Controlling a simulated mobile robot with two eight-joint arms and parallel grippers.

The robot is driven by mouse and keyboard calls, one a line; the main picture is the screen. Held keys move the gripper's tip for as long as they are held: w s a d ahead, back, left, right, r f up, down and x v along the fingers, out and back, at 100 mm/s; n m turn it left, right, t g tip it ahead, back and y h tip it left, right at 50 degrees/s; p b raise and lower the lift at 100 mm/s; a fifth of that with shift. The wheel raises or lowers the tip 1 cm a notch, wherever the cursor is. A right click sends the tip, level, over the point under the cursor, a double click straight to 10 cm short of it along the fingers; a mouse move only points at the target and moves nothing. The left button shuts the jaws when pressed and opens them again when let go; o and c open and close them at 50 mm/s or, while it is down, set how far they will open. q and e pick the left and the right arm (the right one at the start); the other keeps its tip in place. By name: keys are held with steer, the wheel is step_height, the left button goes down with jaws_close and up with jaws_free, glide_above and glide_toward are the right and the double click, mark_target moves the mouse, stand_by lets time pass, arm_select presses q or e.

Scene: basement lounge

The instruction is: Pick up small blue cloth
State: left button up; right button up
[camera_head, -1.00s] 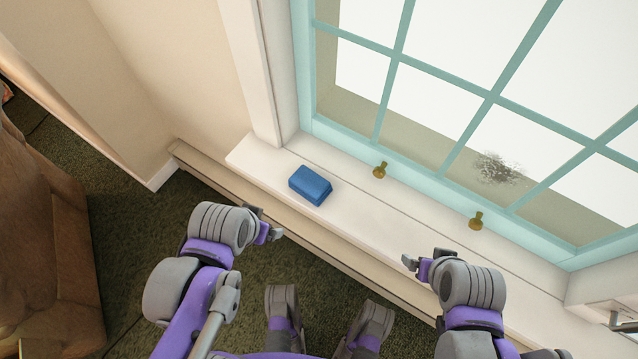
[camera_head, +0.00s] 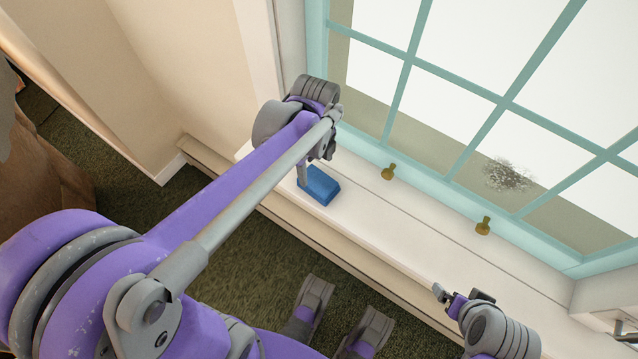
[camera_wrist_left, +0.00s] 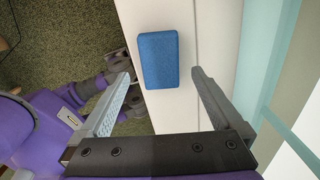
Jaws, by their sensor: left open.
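The blue cloth (camera_head: 319,187), a small folded block, lies on the white windowsill. My left gripper (camera_head: 312,165) hangs close above it in the head view and partly covers its upper left end. In the left wrist view the cloth (camera_wrist_left: 158,59) lies ahead of and between the two fingers of my left gripper (camera_wrist_left: 158,95), which are spread apart with nothing in them. My right gripper (camera_head: 450,295) is near the sill's front edge, well to the right of the cloth. It is small in the picture, and whether its jaws are apart is unclear.
The windowsill (camera_head: 400,235) runs beneath a teal-framed window (camera_head: 405,167) with a dark smudge (camera_head: 507,174) on the glass. A wall meets the sill on the left. The sill right of the cloth is clear.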

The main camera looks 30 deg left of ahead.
mark_target(319, 181)
arm_select(q)
step_height(319, 181, down, 2)
steer(key=shift+f, duration=0.2)
steer(key=f, duration=0.1)
steer(key=f+b, duration=0.1)
steer(key=f, duration=0.1)
steer(key=f+b, duration=0.1)
steer(key=f, duration=0.1)
steer(key=shift+d, duration=0.35)
steer(key=shift+r, duration=0.1)
steer(key=c, duration=1.2)
steer(key=shift+o, duration=0.2)
step_height(319, 181, up, 10)
steer(key=p, duration=0.3)
steer(key=shift+s, duration=0.1)
